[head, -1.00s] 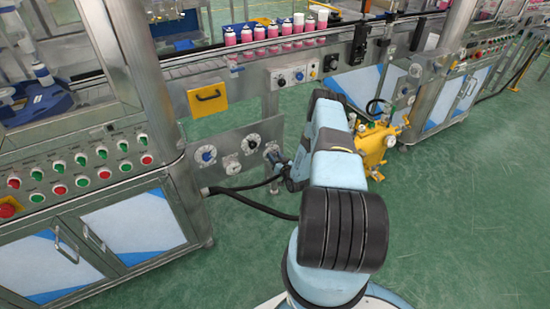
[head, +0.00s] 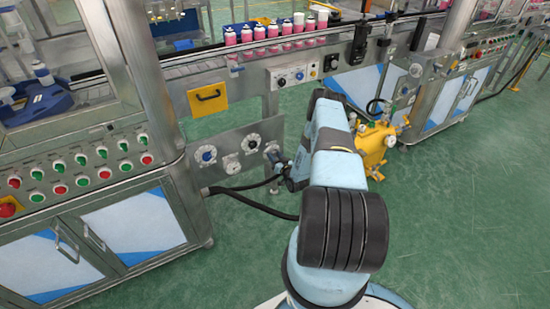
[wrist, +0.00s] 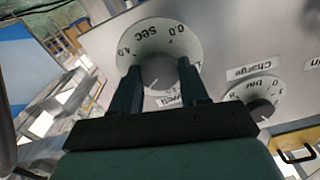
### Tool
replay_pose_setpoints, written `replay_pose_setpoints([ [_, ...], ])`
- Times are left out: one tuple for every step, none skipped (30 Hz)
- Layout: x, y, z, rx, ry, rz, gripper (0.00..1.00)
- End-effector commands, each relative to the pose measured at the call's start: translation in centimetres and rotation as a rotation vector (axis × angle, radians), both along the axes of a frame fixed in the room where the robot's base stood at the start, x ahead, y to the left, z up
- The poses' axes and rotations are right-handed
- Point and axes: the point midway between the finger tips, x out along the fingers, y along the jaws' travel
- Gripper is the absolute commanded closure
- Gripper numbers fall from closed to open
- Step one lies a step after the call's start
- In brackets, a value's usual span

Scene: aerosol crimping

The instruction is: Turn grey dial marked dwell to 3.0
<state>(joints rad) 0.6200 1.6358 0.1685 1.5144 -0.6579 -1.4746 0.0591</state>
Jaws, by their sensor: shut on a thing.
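In the wrist view, the dwell dial has a round white scale plate (wrist: 184,35) marked 0.0, 4.0 and sec, seen turned over. Its grey knob (wrist: 159,73) sits between the two fingers of my gripper (wrist: 157,66), which is shut on it. A light pointer line shows on the knob's lower left, but its exact reading is unclear. The fingers hide parts of the scale and of the dwell label below.
A second dial marked Charge, bar (wrist: 262,102) is close to the right in the wrist view. In the head view, a blue-knobbed dial (head: 207,155) and other dials share the panel (head: 226,180). A black hose (head: 255,208) runs below; a yellow machine (head: 375,143) stands right of my arm.

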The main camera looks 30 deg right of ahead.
Motion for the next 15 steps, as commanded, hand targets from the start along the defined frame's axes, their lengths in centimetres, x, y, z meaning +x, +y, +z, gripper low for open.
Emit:
replay_pose_setpoints([
  [-0.01, -0.11, 0.03, -0.001, -0.001, -0.001, 0.86],
  [-0.01, -0.12, 0.03, -0.001, -0.001, -0.001, 0.86],
  [-0.01, -0.12, 0.03, -0.001, -0.001, -0.001, 0.86],
  [-0.02, -0.12, 0.03, -0.001, -0.001, -0.002, 0.86],
  [-0.02, -0.12, 0.03, -0.001, -0.001, -0.002, 0.86],
  [-0.02, -0.12, 0.03, -0.001, -0.001, -0.002, 0.86],
  [-0.02, -0.13, 0.03, -0.001, -0.001, -0.002, 0.86],
  [-0.02, -0.13, 0.03, -0.001, -0.001, -0.002, 0.86],
  [-0.01, -0.13, 0.03, -0.001, -0.001, -0.002, 0.86],
  [-0.02, -0.13, 0.03, -0.001, -0.001, -0.002, 0.86],
  [-0.02, -0.13, 0.03, -0.001, -0.001, -0.002, 0.86],
  [-0.02, -0.13, 0.03, -0.001, -0.001, -0.002, 0.86],
  [-0.02, -0.14, 0.03, -0.001, -0.001, -0.002, 0.86],
  [-0.02, -0.14, 0.02, -0.001, -0.001, -0.002, 0.55],
  [-0.02, -0.14, 0.03, -0.001, -0.001, -0.002, 0.51],
])
